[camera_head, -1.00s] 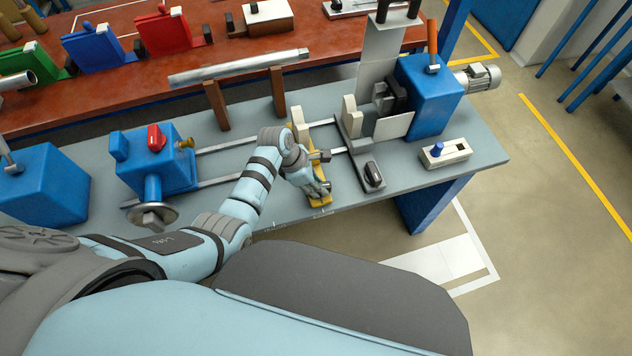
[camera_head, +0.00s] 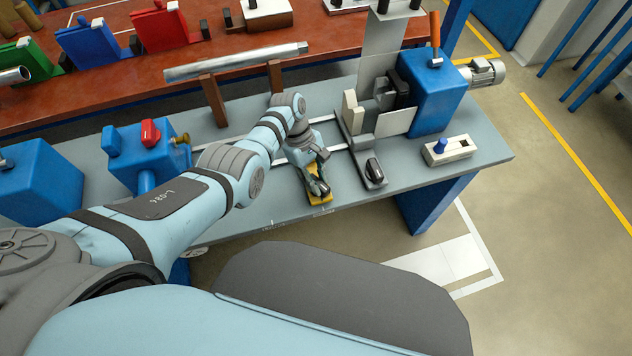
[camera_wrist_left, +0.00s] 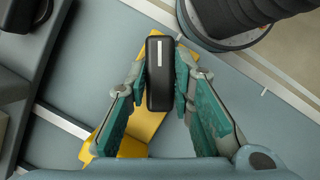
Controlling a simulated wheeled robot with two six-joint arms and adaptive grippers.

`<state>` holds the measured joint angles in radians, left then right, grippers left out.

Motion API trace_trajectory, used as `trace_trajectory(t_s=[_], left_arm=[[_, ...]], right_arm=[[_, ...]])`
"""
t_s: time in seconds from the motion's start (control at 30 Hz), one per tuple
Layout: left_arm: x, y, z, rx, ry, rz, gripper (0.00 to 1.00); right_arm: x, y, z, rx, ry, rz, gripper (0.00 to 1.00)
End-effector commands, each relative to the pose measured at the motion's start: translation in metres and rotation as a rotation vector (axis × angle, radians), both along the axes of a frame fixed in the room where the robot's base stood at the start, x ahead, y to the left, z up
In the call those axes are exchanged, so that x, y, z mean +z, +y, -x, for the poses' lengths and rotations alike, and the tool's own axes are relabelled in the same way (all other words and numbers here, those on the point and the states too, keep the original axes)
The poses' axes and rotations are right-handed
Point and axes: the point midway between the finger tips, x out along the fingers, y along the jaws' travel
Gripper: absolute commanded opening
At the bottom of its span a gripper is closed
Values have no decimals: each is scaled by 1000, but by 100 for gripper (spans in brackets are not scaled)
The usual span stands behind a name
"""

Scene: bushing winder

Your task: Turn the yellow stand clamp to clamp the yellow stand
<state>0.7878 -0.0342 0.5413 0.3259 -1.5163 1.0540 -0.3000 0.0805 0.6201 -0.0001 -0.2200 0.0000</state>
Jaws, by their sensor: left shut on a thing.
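The yellow stand (camera_head: 320,198) sits across the rails of the bench, and its front end shows in the head view. My left arm hides its rear part there. In the left wrist view the yellow stand (camera_wrist_left: 145,125) lies below the black yellow stand clamp (camera_wrist_left: 159,92), a lever with a white stripe. My left gripper (camera_head: 318,180) is over the front end of the stand. In the left wrist view its green-padded fingers (camera_wrist_left: 162,78) sit on both sides of the clamp lever, shut on it. My right gripper is not in view.
Right of the yellow stand is a grey stand with its own black clamp (camera_head: 374,168), close to my gripper. A blue machine head (camera_head: 430,95) and a white switch box (camera_head: 449,151) stand farther right. A metal bar (camera_head: 235,62) rests on brown posts behind my arm.

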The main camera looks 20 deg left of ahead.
Motion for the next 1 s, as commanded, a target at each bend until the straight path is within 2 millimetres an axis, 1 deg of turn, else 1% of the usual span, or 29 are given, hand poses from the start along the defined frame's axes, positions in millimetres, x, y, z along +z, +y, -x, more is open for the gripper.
trace_trajectory(t_s=[0.03,0.3,0.83,0.87,0.9,0.97,1.0], left_arm=[[-2,0,-1,-26,-3,-1,0],[-1,-1,-1,-136,-1,-1,0],[0,0,-1,-164,0,-1,0],[0,-1,-1,-164,0,-1,23],[0,0,-1,-164,0,-1,30],[0,0,-1,-164,0,-1,39],[0,0,-1,-164,0,-1,42]], right_arm=[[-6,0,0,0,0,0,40],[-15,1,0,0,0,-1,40],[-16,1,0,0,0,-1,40],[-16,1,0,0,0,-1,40],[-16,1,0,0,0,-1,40],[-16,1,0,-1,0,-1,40],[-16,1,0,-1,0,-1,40]])
